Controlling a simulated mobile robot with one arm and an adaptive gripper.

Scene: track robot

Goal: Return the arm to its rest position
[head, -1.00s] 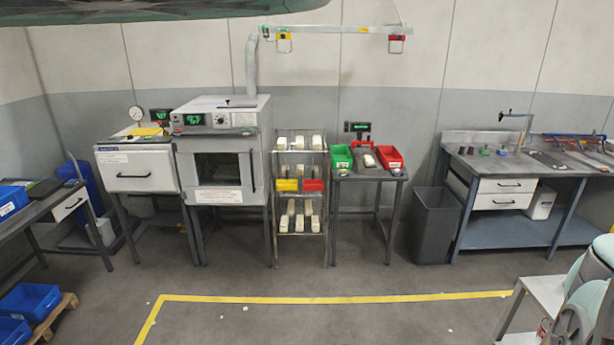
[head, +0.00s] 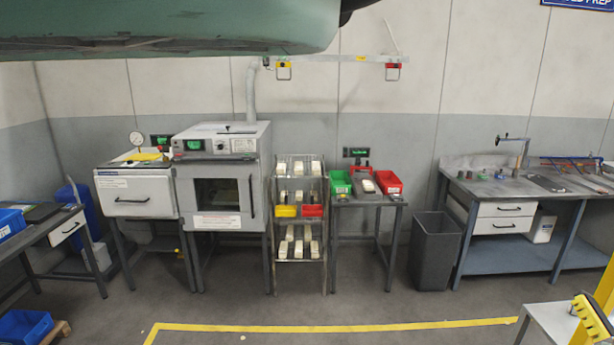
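A large green-grey part of my own arm (head: 170,32) spans the top left of the head view, close to the camera. My gripper does not show in the head view, so its fingers and anything in them are hidden from me.
Along the wall stand an oven (head: 218,185), a rack (head: 299,225) with pale blocks, a small table (head: 366,203) with green and red bins, a grey waste bin (head: 435,250) and a workbench (head: 520,192). Floor in front is clear, marked by a yellow line (head: 330,326).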

